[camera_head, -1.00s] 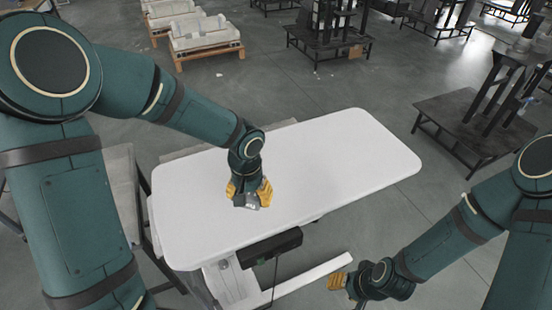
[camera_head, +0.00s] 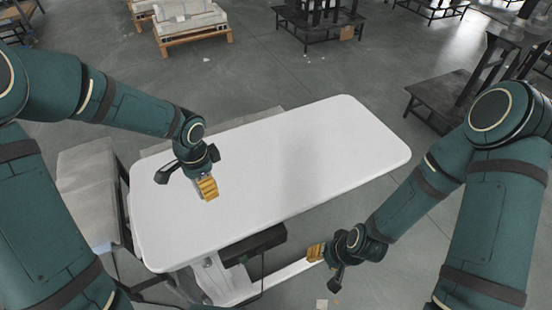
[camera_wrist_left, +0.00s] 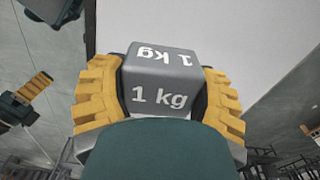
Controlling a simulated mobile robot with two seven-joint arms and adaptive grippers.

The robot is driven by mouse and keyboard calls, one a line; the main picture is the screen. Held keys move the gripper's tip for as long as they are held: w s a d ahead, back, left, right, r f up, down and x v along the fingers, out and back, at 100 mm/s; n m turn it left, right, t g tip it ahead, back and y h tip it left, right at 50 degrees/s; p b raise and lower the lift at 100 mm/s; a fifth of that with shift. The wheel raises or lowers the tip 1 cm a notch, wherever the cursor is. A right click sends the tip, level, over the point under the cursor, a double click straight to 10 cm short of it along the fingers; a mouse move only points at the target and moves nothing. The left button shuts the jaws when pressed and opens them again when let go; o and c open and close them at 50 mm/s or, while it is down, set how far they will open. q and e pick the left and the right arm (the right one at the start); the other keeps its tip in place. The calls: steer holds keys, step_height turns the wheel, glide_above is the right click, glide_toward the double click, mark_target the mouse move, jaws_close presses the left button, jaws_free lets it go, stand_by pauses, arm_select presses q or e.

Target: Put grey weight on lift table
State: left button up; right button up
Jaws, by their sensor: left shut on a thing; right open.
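My left gripper (camera_head: 207,188) is over the left part of the lift table's white top (camera_head: 320,150). In the left wrist view, its two yellow fingers are shut on the grey weight (camera_wrist_left: 160,82), a cube marked "1 kg". The weight is hidden in the head view, and I cannot tell its height above the top. My right gripper (camera_head: 325,264) is open and empty, low in front of the table's near edge. One of its yellow fingers (camera_wrist_left: 35,88) also shows at the left of the left wrist view.
A grey, block-like stand (camera_head: 88,190) is at the table's left end. Dark racks (camera_head: 320,22) and a wooden pallet with pale slabs (camera_head: 192,30) stand behind. The table top is clear apart from my left gripper. Grey floor lies open behind it.

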mark_target(198, 211)
arm_select(q)
steer(key=m, duration=0.1)
steer(key=a+m, duration=0.1)
steer(key=m, duration=0.1)
steer(key=a+m, duration=0.1)
steer(key=m, duration=0.1)
steer(key=shift+a+f, duration=0.25)
steer(key=shift+f, duration=0.15)
steer(key=m, duration=0.2)
steer(key=a+m, duration=0.1)
steer(key=m, duration=0.1)
steer(key=a+f+m, duration=0.1)
steer(key=shift+a+m, duration=0.2)
steer(key=shift+m, duration=0.2)
steer(key=shift+f+b, duration=1.8)
steer(key=shift+f, duration=3.15)
steer(key=o, duration=1.4)
steer(key=shift+s+f, duration=0.1)
steer(key=shift+f, duration=0.05)
step_height(198, 211, up, 12)
steer(key=p, duration=0.3)
steer(key=shift+p, duration=0.35)
